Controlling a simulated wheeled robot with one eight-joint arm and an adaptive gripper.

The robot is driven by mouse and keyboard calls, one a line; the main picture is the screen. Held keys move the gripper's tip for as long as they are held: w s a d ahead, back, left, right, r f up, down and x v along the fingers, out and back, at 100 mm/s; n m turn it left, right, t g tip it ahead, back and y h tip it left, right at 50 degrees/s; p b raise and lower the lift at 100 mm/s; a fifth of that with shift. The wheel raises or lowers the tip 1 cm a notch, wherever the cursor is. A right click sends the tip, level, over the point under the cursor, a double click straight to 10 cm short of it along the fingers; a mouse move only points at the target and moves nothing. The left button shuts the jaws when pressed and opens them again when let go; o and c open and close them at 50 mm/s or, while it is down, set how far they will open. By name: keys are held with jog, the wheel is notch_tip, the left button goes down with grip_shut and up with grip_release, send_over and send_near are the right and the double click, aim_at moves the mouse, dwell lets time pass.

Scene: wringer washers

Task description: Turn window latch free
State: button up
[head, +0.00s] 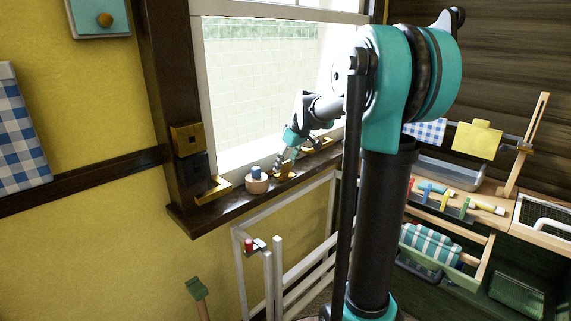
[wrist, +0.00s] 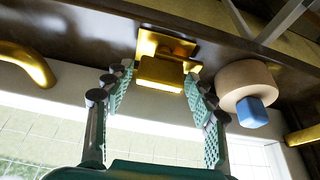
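The window latch, a gold block on a gold base plate (wrist: 162,72), sits on the dark window sill in the wrist view. It also shows small and partly hidden on the sill in the head view (head: 284,172). My gripper (wrist: 159,80) is open, with one finger on each side of the latch block. A gap shows between the block and each finger. In the head view my gripper (head: 286,157) reaches down to the sill in front of the window. The white window sash (head: 240,160) stands behind the latch.
A round wooden piece with a blue block (head: 257,184) stands on the sill close beside the latch; it also shows in the wrist view (wrist: 245,80). Gold handles (head: 214,190) lie farther along the sill. A white rack (head: 290,270) stands below. A shelf with pegs (head: 455,200) is at right.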

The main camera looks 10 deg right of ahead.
jog(key=shift+o, duration=0.5)
jog(key=v, duration=1.2)
jog(key=s+d+f+m+h, duration=0.1)
jog(key=s+f+m, duration=0.6)
jog(key=s+f, duration=2)
notch_tip(320, 180, down, 2)
jog(key=shift+d+f+m+t+h, duration=0.2)
jog(key=shift+m+t+h, duration=0.2)
jog(key=shift+h, duration=0.5)
